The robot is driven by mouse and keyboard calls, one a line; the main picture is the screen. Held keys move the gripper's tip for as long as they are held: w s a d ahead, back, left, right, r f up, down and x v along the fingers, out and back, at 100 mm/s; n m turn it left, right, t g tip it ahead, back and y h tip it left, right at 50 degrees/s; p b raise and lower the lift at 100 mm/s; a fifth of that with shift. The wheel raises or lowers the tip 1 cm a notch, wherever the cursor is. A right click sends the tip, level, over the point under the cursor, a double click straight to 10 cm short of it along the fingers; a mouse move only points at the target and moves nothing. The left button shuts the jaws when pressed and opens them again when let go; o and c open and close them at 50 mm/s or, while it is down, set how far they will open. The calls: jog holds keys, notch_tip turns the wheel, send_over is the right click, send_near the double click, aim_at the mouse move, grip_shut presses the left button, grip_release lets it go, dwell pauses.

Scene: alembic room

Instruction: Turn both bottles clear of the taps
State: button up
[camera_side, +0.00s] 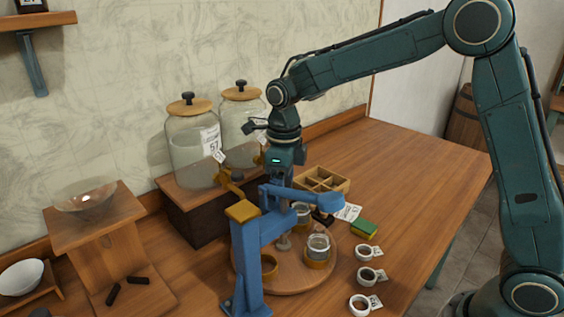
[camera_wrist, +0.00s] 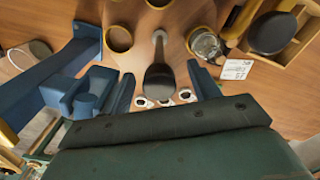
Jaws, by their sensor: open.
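Two large glass jars, the left (camera_side: 193,150) and the right (camera_side: 240,125), stand on a dark wooden stand, with brass taps (camera_side: 232,188) low on their fronts. A round wooden turntable (camera_side: 293,285) stands in front. One small glass bottle (camera_side: 318,246) sits in a ring at its front right, also seen in the wrist view (camera_wrist: 205,45). A second bottle (camera_side: 302,212) is further back, partly hidden behind the blue arm. My gripper (camera_wrist: 162,77) is open, its fingers either side of the dark top of a central post (camera_wrist: 159,75). Whether they touch it is unclear.
A blue bracket (camera_side: 246,265) with an arm across the turntable stands close to my gripper. An empty ring (camera_side: 268,267) is on the turntable. The table's right side is clear.

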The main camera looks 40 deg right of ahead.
jog(key=shift+a+f+n, duration=0.1)
jog(key=shift+a+n, duration=0.1)
jog(key=shift+n, duration=0.1)
jog(key=shift+o, duration=1.3)
jog(key=n, duration=0.2)
jog(key=shift+n, duration=0.3)
jog(key=shift+o, duration=1.4)
jog(key=shift+n, duration=0.4)
jog(key=shift+s+n, duration=0.1)
jog(key=shift+n, duration=0.8)
jog(key=shift+d, duration=0.1)
jog(key=shift+n, duration=0.3)
jog(key=shift+n, duration=2.8)
